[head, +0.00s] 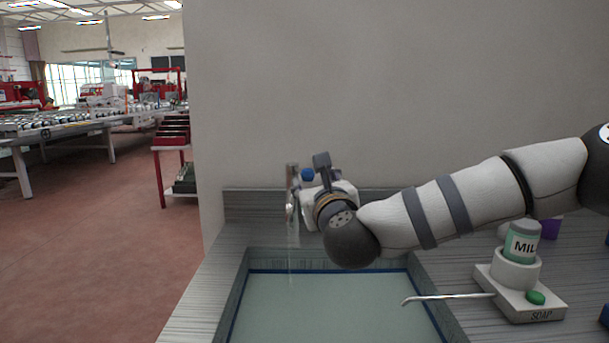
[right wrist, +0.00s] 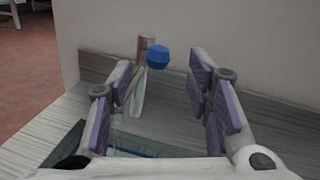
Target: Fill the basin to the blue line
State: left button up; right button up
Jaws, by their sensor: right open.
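The basin (head: 237,287) is set into the counter and holds pale greenish water (head: 335,310). A blue line (head: 335,271) runs around its inner wall, and the water surface lies close below it at the back. The tap (head: 292,180) stands behind the basin with a blue knob (head: 308,174). A thin clear stream (head: 292,255) falls from it into the basin. My right gripper (right wrist: 163,80) is open and empty. In the right wrist view the blue knob (right wrist: 157,57) shows between and beyond its fingers, apparently apart from them. My left gripper is out of view.
A soap dispenser (head: 520,295) with a green button and a long thin spout reaches over the basin's right side. A green-labelled bottle (head: 522,242) sits on it. A grey wall (head: 400,90) stands close behind the counter. Red workshop racks (head: 170,130) are far left.

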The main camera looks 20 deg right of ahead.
aim_at(309, 178)
jog(key=w, duration=0.5)
jog(key=shift+w+d+f+b, duration=0.2)
jog(key=shift+w+f+b, duration=0.05)
jog(key=shift+w+b, duration=0.1)
jog(key=shift+w+r, duration=0.25)
jog(key=shift+w, duration=0.2)
grip_shut()
